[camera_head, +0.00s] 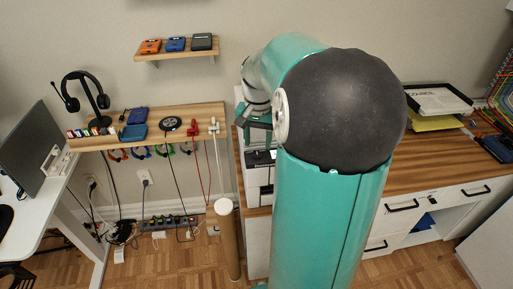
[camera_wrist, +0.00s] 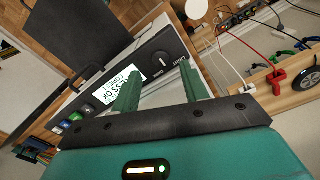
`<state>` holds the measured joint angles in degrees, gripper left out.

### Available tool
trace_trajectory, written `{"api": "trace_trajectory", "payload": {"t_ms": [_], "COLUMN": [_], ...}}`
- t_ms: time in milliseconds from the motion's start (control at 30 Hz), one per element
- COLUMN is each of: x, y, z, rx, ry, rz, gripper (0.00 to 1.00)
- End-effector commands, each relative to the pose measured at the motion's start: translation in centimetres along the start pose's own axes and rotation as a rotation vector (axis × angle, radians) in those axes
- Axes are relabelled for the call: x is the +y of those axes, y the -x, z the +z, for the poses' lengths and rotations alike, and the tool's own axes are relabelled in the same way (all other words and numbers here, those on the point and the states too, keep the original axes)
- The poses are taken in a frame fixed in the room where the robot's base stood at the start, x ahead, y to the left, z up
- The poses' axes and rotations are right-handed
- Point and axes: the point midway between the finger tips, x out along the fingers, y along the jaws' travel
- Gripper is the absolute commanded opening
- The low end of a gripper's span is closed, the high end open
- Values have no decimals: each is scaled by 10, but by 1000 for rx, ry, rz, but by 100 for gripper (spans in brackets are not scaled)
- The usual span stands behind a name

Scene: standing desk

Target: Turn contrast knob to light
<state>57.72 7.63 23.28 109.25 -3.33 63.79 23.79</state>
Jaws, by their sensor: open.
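A black contrast knob (camera_wrist: 160,63) with a white mark sits at the end of the control panel in the wrist view, beside a lit screen (camera_wrist: 117,89). Small lettering lies near the knob but is too small to read surely. My gripper (camera_wrist: 160,70) is open, with its two green fingers apart, one on each side of the knob in the picture. Nothing is held between them. I cannot tell whether a fingertip touches the panel. In the head view the printer (camera_head: 259,158) is partly hidden by my arm, and the knob cannot be made out.
The printer stands at the left end of a wooden desk (camera_head: 425,151). A wall shelf (camera_head: 150,126) with headphones (camera_head: 84,98) and hanging cables is to its left. A paper tray (camera_head: 440,100) lies at the desk's right. A cardboard tube (camera_head: 227,240) stands below.

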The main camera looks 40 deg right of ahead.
Motion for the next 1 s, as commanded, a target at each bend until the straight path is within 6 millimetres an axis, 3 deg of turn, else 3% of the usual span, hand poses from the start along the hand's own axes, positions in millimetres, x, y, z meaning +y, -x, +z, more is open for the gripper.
{"api": "trace_trajectory", "payload": {"t_ms": [200, 567, 800, 1000], "x": [-2, -3, -3, -3], "y": [-30, -36, -36, -36], "z": [0, 0, 0, 0], "rx": [-2, 1, 1, 1], "ry": [1, 1, 1, 8], "rz": [0, 0, 0, 0], "gripper": [44, 44, 0, 0]}}
